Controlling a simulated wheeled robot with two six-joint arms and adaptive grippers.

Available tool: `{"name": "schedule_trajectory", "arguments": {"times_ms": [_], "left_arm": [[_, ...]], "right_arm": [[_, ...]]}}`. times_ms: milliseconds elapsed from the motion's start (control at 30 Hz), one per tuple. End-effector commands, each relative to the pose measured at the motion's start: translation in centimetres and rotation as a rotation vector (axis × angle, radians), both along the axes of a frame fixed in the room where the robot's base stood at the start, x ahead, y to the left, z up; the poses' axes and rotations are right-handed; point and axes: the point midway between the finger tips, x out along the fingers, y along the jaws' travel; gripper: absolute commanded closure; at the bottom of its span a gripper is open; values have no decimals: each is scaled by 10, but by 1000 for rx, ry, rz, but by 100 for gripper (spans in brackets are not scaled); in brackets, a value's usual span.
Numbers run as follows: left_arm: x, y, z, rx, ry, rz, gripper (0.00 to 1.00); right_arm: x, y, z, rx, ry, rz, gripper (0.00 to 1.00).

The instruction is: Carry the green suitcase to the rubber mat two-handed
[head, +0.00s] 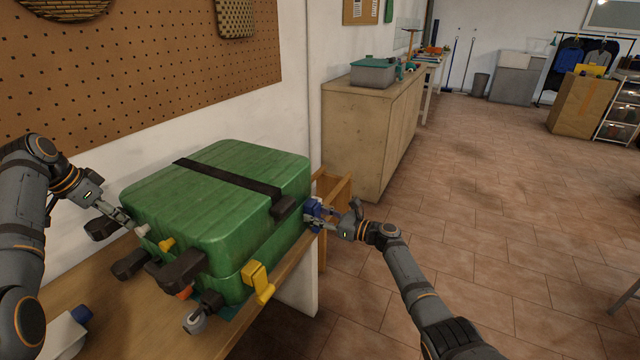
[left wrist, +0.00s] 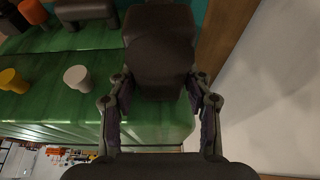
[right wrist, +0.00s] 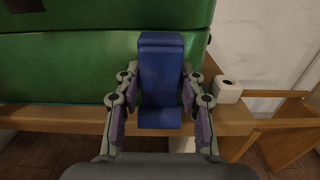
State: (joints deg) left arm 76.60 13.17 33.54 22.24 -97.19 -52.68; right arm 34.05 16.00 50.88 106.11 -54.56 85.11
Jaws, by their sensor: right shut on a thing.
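The green suitcase (head: 225,195), with a black strap across its lid, lies flat on the wooden bench. Dark, yellow and blue grips stick out of its sides. My right gripper (head: 322,217) is shut on the blue grip (right wrist: 160,80) at the suitcase's right side, one finger on each side of it. My left gripper (head: 138,230) is at the suitcase's left side. In the left wrist view its fingers (left wrist: 162,105) stand apart on both sides of a dark grip (left wrist: 160,50); I cannot tell whether they touch it. I cannot pick out a rubber mat.
The wooden bench (head: 105,290) runs along the pegboard wall. A white object (head: 62,335) lies at its near left. A teal edge (head: 232,312) shows below the suitcase. A wooden cabinet (head: 365,135) with a grey box (head: 373,74) stands beyond.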

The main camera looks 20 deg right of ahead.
Motion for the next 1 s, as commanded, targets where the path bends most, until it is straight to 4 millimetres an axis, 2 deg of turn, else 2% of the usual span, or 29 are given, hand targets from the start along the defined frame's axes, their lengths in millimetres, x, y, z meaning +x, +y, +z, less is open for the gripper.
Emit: {"name": "schedule_trajectory", "arguments": {"times_ms": [33, 100, 300, 333, 500, 1000], "left_arm": [[0, 0, 0, 1, 1, 0, 39], [0, 0, -1, 0, 1, 0, 33], [0, 0, -1, 1, 3, 1, 33], [-2, 1, -6, 1, 12, 0, 33], [-1, 1, -5, 1, 9, 0, 33], [-1, 1, -3, 1, 4, 0, 31]], "right_arm": [[0, 0, 3, 4, -4, 3, 100], [0, 0, 2, 3, -3, 3, 100], [0, 0, 2, 3, -3, 3, 100], [-1, 0, -4, -1, 6, 2, 58], [-1, 0, -3, -1, 5, 1, 35], [0, 0, -1, 0, 1, 0, 33]]}}
